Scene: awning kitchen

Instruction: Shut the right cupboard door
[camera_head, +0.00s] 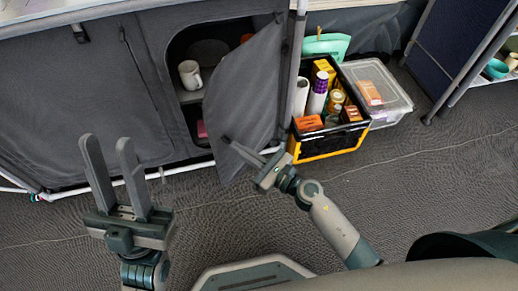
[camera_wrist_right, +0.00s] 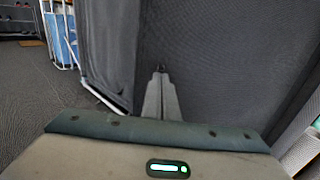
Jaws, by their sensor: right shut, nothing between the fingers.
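The right cupboard door (camera_head: 243,100) is a grey fabric panel that stands ajar, swung out from the grey cupboard, with the dark opening (camera_head: 185,55) showing to its left. My right gripper (camera_head: 228,141) is shut and empty, its fingertips at the lower part of the door. In the right wrist view its closed fingers (camera_wrist_right: 160,72) point at dark grey fabric; I cannot tell whether they touch it. My left gripper (camera_head: 106,142) is open and empty, in front of the left cupboard door (camera_head: 90,90), which is closed.
A black and yellow crate (camera_head: 325,146) of groceries and a clear lidded box (camera_head: 392,98) stand on the floor right of the door. A blue unit (camera_head: 455,45) is at the far right. The floor in front is clear.

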